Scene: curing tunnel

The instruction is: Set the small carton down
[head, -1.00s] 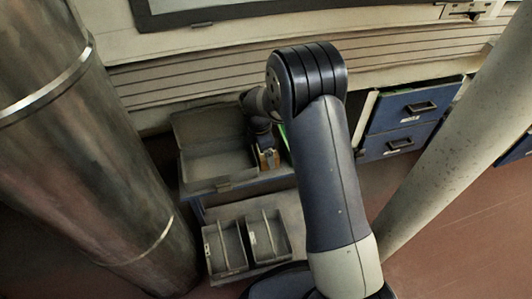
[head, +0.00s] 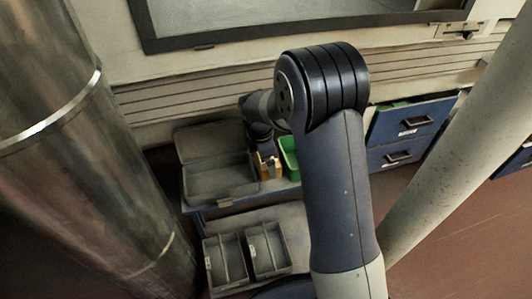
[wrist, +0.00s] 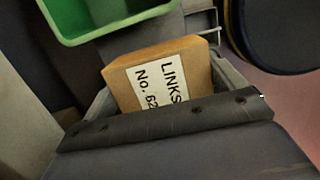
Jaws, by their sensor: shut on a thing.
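The small carton (wrist: 165,75) is tan with a white label reading "LINKS No. 62" in the wrist view. My gripper (wrist: 168,82) is shut on it, with a grey finger at each side. In the head view the carton (head: 268,168) shows small below my wrist, between an open grey box and a green bin. Whether its underside touches the blue bench top is hidden.
The open grey lidded box (head: 222,196) stands left of the carton, the green bin (head: 289,158) right of it. Grey divided trays (head: 226,262) sit lower in front. Blue drawers (head: 412,122) stand right. A metal column (head: 90,190) and pale pole (head: 445,155) flank the arm.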

